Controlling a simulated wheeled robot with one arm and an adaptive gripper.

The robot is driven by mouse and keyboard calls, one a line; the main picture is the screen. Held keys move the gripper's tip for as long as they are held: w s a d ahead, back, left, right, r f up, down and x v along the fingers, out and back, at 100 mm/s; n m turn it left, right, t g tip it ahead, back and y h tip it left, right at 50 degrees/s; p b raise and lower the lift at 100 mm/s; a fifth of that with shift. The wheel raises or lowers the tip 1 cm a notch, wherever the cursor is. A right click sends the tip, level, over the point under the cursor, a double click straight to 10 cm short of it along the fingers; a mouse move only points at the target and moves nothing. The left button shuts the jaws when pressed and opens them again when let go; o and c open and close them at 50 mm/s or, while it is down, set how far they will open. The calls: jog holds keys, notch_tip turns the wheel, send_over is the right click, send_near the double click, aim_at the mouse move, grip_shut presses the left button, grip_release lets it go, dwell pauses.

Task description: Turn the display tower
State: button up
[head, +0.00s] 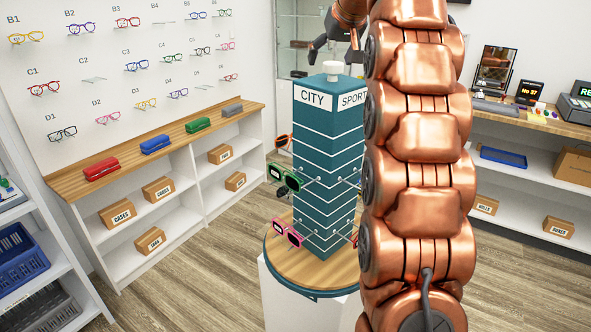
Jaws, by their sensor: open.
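The display tower (314,158) is a tall teal block with white lines, standing upright on a round wooden base (290,267). Its two visible faces are labelled CITY and SPORT. A white knob (333,67) sits on its top. Sunglasses hang on it: a green pair (290,181) and a pink pair (291,236). My gripper (330,58) is open just above and around the top knob, and I cannot tell whether it touches it. My copper arm hides the tower's right side and part of the gripper.
A wall of labelled glasses (135,66) is at the left above a wooden counter (140,157) with coloured cases and boxed shelves. At the right a counter (560,125) holds a mirror (495,66) and a No 37 sign (529,92). Wood floor (200,270) is clear between.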

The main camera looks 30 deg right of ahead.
jog(key=s+a+f+n+g+y, duration=0.1)
jog(key=s+a+f+g, duration=0.3)
jog(key=s+a+f, duration=1)
notch_tip(320, 180, down, 4)
jog(key=a+y, duration=0.1)
jog(key=a, duration=0.1)
jog(key=shift+s+a+r+g, duration=0.2)
jog(key=shift+s+a+g, duration=0.15)
jog(key=shift+s+g, duration=0.05)
jog(key=shift+c, duration=0.2)
